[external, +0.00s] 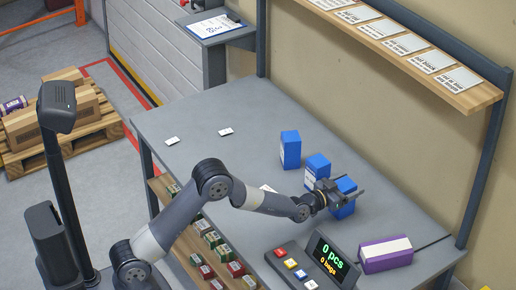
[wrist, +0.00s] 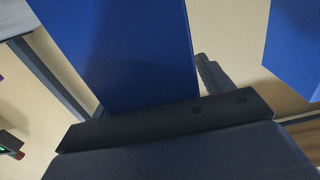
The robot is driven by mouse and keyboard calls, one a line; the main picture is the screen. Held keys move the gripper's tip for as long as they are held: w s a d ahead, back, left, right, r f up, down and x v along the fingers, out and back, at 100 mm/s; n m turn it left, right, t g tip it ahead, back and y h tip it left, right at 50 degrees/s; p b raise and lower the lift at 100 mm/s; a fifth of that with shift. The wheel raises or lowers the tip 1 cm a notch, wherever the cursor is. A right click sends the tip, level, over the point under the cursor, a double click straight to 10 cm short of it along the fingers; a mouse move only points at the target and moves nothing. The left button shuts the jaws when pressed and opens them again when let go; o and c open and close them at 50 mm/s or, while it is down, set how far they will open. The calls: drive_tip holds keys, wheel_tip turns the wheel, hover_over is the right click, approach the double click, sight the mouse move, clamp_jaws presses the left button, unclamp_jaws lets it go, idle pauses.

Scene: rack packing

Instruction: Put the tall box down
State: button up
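A tall blue box (external: 343,210) with a white label is at my gripper (external: 338,192), near the right part of the grey table (external: 215,110). In the wrist view the blue box (wrist: 125,50) fills the space in front of the palm. One dark finger (wrist: 215,75) lies close along its right side; the other finger is mostly hidden behind the box. My gripper appears shut on the box. I cannot tell whether its bottom touches the table.
Two more blue boxes stand upright, one (external: 317,170) close beside the held box and one (external: 290,150) farther back. A counter display (external: 331,259), button panel (external: 292,268) and purple box (external: 386,255) stand at the front right. The table's left part is mostly clear.

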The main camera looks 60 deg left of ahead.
drive_tip(key=shift+r, duration=0.15)
drive_tip(key=s, duration=1.2)
drive_tip(key=shift+b, duration=0.45)
drive_tip(key=shift+o, duration=0.2)
